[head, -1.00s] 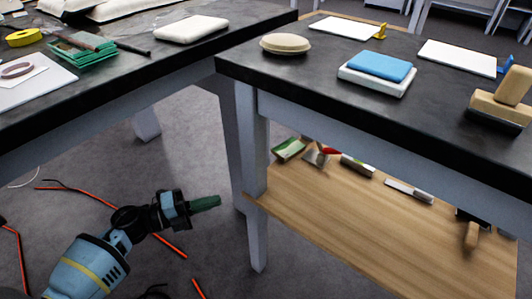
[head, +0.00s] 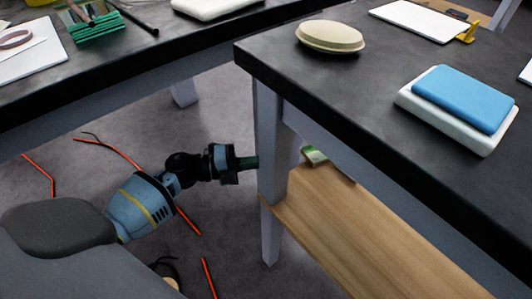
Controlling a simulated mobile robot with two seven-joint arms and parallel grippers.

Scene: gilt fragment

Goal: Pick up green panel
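A green piece with a pale edge (head: 314,155) lies on the wooden lower shelf of the right table, partly hidden by the table's frame; it may be the green panel. My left gripper (head: 247,163) is low between the tables. Its dark green tip ends at the right table's leg in the picture; I cannot tell whether it touches or passes behind it. I cannot tell whether the fingers are shut or hold anything. My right gripper is not in view.
The right table's leg (head: 268,165) stands between my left gripper and the shelf (head: 350,235). On that table are an oval beige block (head: 330,37), a blue pad (head: 464,97) on a white block, and a white sheet (head: 418,18). Orange cables lie on the floor.

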